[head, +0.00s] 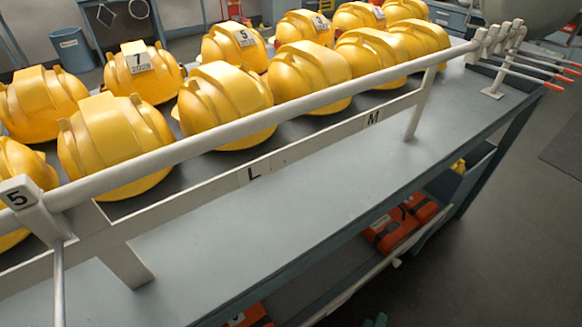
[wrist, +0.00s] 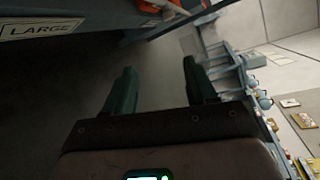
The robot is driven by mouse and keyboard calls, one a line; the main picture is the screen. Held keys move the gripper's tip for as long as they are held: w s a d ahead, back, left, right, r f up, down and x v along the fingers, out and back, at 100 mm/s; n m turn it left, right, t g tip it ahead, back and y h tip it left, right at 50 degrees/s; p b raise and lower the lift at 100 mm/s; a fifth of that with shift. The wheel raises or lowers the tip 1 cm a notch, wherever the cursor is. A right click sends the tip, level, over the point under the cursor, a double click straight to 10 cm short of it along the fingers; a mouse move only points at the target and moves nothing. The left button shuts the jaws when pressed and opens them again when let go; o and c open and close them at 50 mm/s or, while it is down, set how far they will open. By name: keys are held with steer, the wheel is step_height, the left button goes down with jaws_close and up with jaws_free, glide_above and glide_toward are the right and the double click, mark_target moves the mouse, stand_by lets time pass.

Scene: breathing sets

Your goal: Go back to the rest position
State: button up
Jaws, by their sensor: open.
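My gripper (wrist: 160,90) shows in the wrist view with its two dark green fingers apart and nothing between them. It points across open grey floor, below and beside a dark bench edge with a "LARGE" label (wrist: 45,30). In the head view only a small green bit at the bottom edge, near the bench's lower shelf, may be part of my gripper; the rest of it is out of that view.
Yellow helmets (head: 115,145) stand in rows on the grey bench (head: 300,215) behind a white rail (head: 270,115). Orange-tipped rods (head: 530,72) stick out at the bench's far right end. Orange cases (head: 392,230) lie on the lower shelf. Floor at right (head: 510,190) is clear.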

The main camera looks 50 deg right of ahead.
steer(key=w+a+r+m+y+p, duration=0.1)
steer(key=w+a+r+m+y, duration=0.1)
steer(key=r+m+y, duration=0.3)
steer(key=w+a+r+m+y+p, duration=0.1)
steer(key=a+r+m+y, duration=0.4)
steer(key=r+m, duration=0.6)
steer(key=w+a+r+m+g+y+p, duration=0.1)
steer(key=r+m+y, duration=0.4)
steer(key=m, duration=1.3)
step_height(320, 180, up, 3)
steer(key=shift+w+a+p, duration=0.55)
steer(key=shift+w+a, duration=0.55)
steer(key=shift+a, duration=0.05)
